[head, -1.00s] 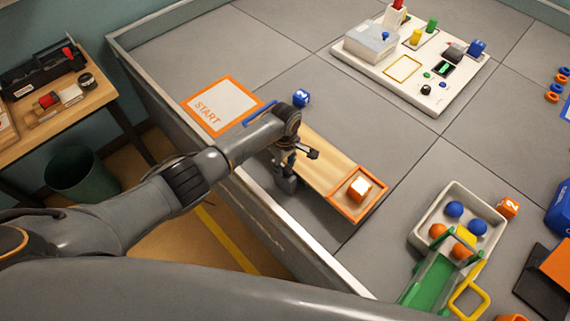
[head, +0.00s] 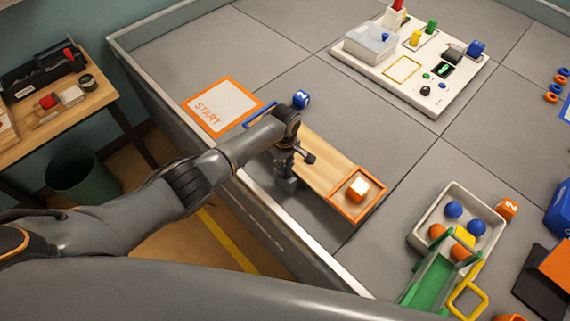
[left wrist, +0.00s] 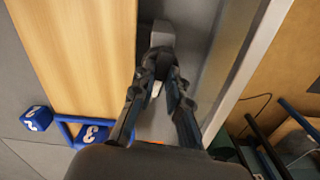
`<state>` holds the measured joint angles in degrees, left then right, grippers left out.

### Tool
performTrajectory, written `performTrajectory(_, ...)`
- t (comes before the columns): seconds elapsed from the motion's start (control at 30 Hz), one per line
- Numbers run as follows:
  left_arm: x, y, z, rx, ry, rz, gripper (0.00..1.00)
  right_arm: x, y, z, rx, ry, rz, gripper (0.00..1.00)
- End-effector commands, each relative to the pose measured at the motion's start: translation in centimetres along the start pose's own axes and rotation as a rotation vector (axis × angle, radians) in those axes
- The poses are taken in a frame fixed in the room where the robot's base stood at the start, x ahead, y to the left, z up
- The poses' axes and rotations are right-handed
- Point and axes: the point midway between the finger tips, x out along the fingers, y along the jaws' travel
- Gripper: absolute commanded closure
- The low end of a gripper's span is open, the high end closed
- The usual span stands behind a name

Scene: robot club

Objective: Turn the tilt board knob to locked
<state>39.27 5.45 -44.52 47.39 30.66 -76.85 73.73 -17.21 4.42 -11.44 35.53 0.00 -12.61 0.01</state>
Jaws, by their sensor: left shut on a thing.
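The tilt board (head: 318,165) is a long wooden plank beside the pen's front wall. It has an orange-rimmed end on the right and a blue-rimmed end on the left. My left gripper (head: 286,168) points down beside the board's near long edge. In the left wrist view the plank (left wrist: 85,50) lies left of the gripper (left wrist: 158,80), whose fingers are shut on a small dark knob (left wrist: 160,58) with a grey block behind it. The knob is mostly hidden by the fingers, and its setting cannot be read. My right gripper is not in view.
An orange-and-white cube (head: 357,189) sits in the orange end. The grey wall (head: 285,240) runs close in front. A ball tray (head: 418,236) stands right.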

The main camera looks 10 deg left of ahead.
Motion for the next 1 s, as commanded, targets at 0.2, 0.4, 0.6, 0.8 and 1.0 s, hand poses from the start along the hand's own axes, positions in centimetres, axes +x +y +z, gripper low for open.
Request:
performTrajectory(0.2,-0.1,0.0,0.1,0.195,-0.002,-0.001,1.00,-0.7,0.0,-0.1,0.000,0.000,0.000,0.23)
performTrajectory(0.4,-0.1,0.0,0.1,0.386,-0.002,-0.001,1.00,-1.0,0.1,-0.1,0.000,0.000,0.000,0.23)
performTrajectory(0.6,0.0,0.0,0.1,0.575,-0.002,-0.001,1.00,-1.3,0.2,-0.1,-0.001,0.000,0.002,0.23)
performTrajectory(0.8,0.0,0.0,0.0,0.766,0.000,-0.001,1.00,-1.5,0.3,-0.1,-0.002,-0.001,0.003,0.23)
performTrajectory(1.0,0.0,0.0,0.0,0.954,-0.001,0.000,1.00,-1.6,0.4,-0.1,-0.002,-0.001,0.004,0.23)
